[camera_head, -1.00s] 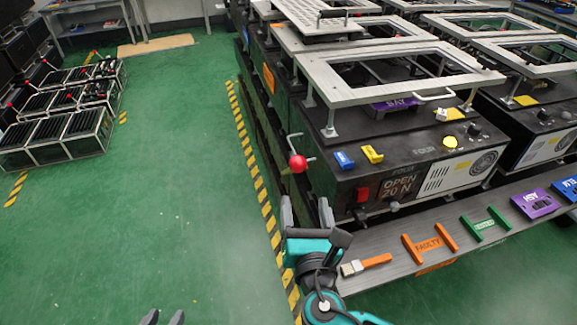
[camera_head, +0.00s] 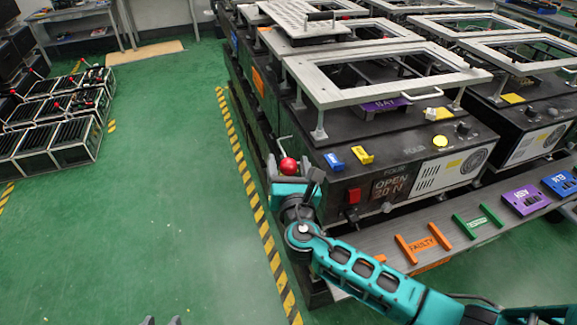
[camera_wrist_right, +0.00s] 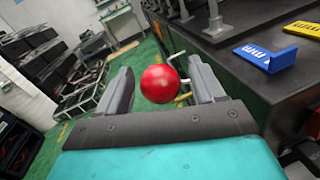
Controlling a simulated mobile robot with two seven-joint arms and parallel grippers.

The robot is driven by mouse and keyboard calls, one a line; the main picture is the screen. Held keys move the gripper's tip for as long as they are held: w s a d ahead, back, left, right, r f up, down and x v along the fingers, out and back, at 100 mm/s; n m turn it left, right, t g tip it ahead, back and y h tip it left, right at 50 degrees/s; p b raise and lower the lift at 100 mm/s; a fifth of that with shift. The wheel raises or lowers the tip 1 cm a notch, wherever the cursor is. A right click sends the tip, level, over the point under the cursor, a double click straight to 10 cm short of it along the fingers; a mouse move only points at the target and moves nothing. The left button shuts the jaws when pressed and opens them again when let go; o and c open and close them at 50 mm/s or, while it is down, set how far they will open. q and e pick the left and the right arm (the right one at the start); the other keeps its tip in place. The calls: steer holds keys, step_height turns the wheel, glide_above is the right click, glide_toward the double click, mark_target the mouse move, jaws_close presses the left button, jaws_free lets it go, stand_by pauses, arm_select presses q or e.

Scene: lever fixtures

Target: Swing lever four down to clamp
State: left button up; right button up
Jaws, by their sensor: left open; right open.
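Lever four, with a red ball knob (camera_head: 288,165), is on the left side of the black box marked FOUR (camera_head: 412,155). Its display (camera_head: 391,187) reads "OPEN 20 N". My right gripper (camera_head: 294,172) is open at the knob, its arm coming from the lower right and partly hiding the box's front left corner. In the right wrist view the red knob (camera_wrist_right: 160,84) shows between the two open fingers of my right gripper (camera_wrist_right: 162,90); I cannot tell whether they touch it. My left gripper (camera_head: 161,321) is open and empty at the bottom edge, only its fingertips showing.
A metal frame (camera_head: 318,92) stands on posts above the box. Blue (camera_head: 334,161) and yellow (camera_head: 362,155) tags sit on its top near the knob. A grey shelf (camera_head: 450,208) with labelled pieces runs along the front.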

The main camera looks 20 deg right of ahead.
steer(key=shift+c, duration=0.2)
jaws_close()
stand_by(0.4)
